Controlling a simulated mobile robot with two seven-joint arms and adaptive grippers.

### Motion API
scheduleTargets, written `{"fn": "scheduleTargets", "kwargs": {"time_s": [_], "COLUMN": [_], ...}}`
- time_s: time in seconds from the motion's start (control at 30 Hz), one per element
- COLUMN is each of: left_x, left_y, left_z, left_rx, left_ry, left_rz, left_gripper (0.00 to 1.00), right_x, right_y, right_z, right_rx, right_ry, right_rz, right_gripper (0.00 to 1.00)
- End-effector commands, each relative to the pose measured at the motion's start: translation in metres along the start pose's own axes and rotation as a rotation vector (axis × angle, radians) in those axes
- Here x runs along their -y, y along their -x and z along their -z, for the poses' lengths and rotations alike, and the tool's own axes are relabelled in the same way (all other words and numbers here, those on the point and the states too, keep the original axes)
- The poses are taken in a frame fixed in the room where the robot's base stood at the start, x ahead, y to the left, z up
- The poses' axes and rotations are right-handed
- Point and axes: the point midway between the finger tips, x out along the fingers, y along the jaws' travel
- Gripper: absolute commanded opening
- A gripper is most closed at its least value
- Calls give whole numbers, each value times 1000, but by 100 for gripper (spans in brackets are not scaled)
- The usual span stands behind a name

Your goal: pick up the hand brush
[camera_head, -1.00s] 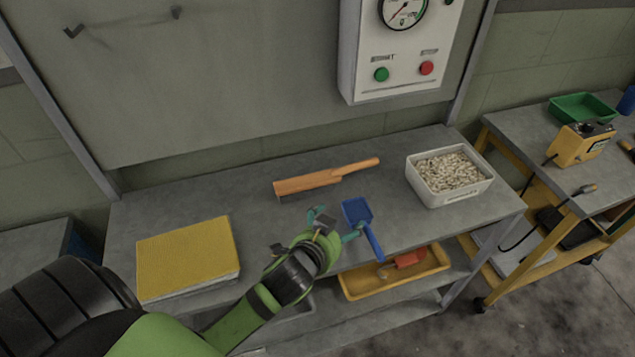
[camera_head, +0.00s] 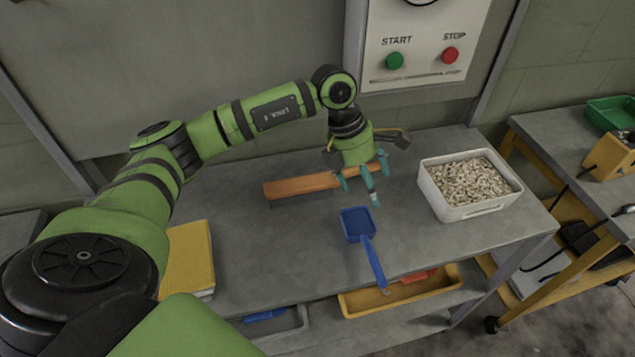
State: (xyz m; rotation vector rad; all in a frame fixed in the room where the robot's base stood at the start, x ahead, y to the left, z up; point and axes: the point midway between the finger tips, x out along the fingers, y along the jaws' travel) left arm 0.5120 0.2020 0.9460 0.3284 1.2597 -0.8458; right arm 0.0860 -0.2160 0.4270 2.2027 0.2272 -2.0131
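The hand brush (camera_head: 297,187) lies on the grey workbench towards the back, with a wooden orange-brown body and dark bristles along its front edge. My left gripper (camera_head: 362,186) points down over the brush's right part, the handle end, and hides most of the handle. Its teal fingertips are spread apart. I cannot tell whether the handle lies between them or below them. My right gripper is not in view.
A blue scoop (camera_head: 358,224) lies just in front of the brush. A white bin of pale pellets (camera_head: 430,190) stands to the right. A yellow pad (camera_head: 190,262) lies at left. A control box (camera_head: 420,45) hangs behind.

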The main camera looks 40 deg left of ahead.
Motion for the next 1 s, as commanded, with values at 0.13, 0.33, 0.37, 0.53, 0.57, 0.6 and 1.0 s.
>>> {"fn": "scheduleTargets", "kwargs": {"time_s": [0.13, 0.33, 0.37, 0.53, 0.57, 0.6, 1.0], "left_x": [-54, -72, -72, -75, -76, -77, -86], "left_y": [38, 52, 49, 32, 29, 23, -10], "left_z": [51, 75, 76, 80, 81, 83, 92], "left_rx": [-222, -317, -319, -316, -317, -317, -311], "left_ry": [47, 80, 80, 77, 77, 78, 76], "left_rz": [-180, -241, -240, -238, -236, -236, -238], "left_gripper": [90, 90, 90, 90, 90, 90, 90], "right_x": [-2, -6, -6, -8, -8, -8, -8], "right_y": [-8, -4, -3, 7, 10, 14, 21], "right_z": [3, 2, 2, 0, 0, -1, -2], "right_rx": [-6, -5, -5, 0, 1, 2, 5], "right_ry": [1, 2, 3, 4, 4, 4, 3], "right_rz": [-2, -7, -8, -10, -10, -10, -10], "right_gripper": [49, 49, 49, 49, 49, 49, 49]}}
